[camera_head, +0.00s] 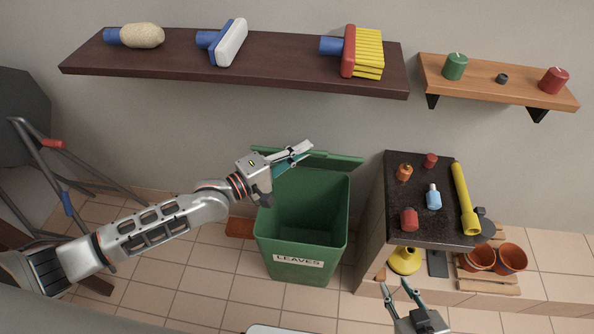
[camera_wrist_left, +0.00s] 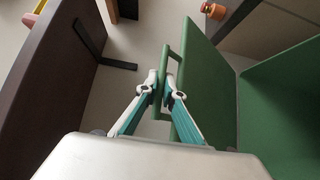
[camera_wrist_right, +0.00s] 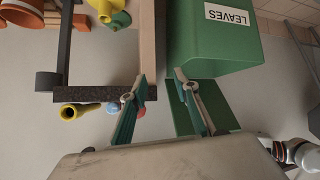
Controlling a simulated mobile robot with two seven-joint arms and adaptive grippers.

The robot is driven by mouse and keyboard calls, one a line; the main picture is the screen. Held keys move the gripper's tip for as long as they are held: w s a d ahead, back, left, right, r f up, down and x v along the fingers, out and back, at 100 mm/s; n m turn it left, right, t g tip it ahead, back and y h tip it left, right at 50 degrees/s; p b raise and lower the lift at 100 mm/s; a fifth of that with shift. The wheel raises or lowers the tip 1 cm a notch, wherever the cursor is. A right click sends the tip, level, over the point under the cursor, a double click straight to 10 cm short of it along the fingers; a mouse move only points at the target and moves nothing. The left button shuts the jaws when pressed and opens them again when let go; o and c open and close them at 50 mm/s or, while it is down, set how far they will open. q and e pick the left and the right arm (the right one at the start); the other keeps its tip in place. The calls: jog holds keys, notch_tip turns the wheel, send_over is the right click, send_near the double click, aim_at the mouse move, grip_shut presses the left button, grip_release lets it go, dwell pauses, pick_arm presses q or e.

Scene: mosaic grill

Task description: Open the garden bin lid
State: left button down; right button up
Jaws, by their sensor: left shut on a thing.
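The green garden bin (camera_head: 267,238) with a "LEAVES" label stands on the tiled floor. Its lid (camera_head: 340,161) is raised at the back edge near the wall, and the inside of the bin shows. In the left wrist view, my left gripper (camera_wrist_left: 168,82) is shut on the handle (camera_wrist_left: 176,50) of the green lid (camera_wrist_left: 204,85). It also shows in the head view (camera_head: 306,150) at the lid's edge. My right gripper (camera_head: 398,289) is open and empty, low in front of the dark counter. In the right wrist view the bin (camera_wrist_right: 213,35) lies beyond its spread fingers (camera_wrist_right: 160,82).
A dark counter (camera_head: 408,235) with small bottles and a yellow flashlight (camera_head: 462,190) stands right of the bin. A long dark shelf (camera_head: 270,76) with brushes and a smaller shelf (camera_head: 500,91) with candles are above. A folding frame (camera_head: 45,165) is at left.

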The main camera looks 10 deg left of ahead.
pick_arm(q)
jog(key=shift+n+g+y, duration=0.4)
jog(key=shift+n, duration=0.2)
jog(key=w+r, duration=0.1)
jog(key=w+r+p, duration=0.1)
jog(key=w, duration=0.1)
jog(key=w+r, duration=0.1)
jog(key=w, duration=0.1)
jog(key=shift+w+r, duration=0.1)
jog(key=shift+w+r+n+g+p, duration=0.15)
jog(key=shift+w, duration=0.45)
jog(key=shift+w+r+n+g+p, duration=0.1)
jog(key=shift+w+n+g+p, duration=0.05)
jog(key=shift+w, duration=0.45)
jog(key=c, duration=2.4)
grip_release()
jog(key=shift+c, duration=0.2)
jog(key=shift+a, duration=0.1)
jog(key=v, duration=1.2)
jog(key=shift+r, duration=0.15)
